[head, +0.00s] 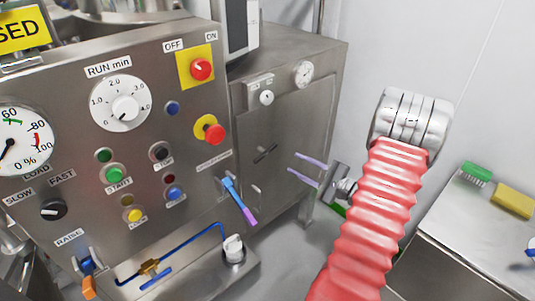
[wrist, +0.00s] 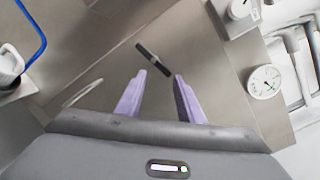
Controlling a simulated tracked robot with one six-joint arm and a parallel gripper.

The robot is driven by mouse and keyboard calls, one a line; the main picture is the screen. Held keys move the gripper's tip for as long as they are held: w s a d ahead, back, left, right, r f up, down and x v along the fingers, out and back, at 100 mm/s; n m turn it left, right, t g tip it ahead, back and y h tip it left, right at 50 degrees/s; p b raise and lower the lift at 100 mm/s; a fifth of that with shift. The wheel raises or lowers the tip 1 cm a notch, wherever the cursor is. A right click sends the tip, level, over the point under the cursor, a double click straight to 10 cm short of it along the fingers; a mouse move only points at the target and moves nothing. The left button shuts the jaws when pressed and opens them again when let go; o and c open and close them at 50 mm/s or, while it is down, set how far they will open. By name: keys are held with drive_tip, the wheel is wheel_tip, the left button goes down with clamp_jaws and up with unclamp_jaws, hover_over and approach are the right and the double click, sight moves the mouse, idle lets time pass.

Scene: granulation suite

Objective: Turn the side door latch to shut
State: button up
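The side door latch (head: 265,153) is a small dark bar on the grey metal side door (head: 285,125) of the machine. It lies slanted in the head view, its right end higher. In the wrist view the latch (wrist: 152,59) shows as a dark diagonal bar just beyond the fingertips. My gripper (head: 294,162) is open, its two pale purple fingers pointing at the door from the right. In the wrist view the fingers of my gripper (wrist: 160,74) stand apart with nothing between them. The fingers appear short of the latch, not touching it.
Above the latch are a round knob (head: 266,97) and a gauge (head: 303,74). A blue and purple lever (head: 238,199) sticks out at the panel's corner, left of my gripper. A bench (head: 480,235) with a green brush (head: 477,173) and yellow block (head: 513,200) stands right.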

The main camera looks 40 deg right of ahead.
drive_tip(key=m+h, duration=0.1)
drive_tip(key=m, duration=0.2)
drive_tip(key=a+m+h, duration=0.1)
drive_tip(key=m, duration=0.2)
drive_tip(key=s+m, duration=0.1)
drive_tip(key=m, duration=0.1)
drive_tip(key=shift+a+f+m+h, duration=0.1)
drive_tip(key=shift+a+m+h, duration=0.05)
drive_tip(key=shift+m+h, duration=0.25)
drive_tip(key=shift+c, duration=0.4)
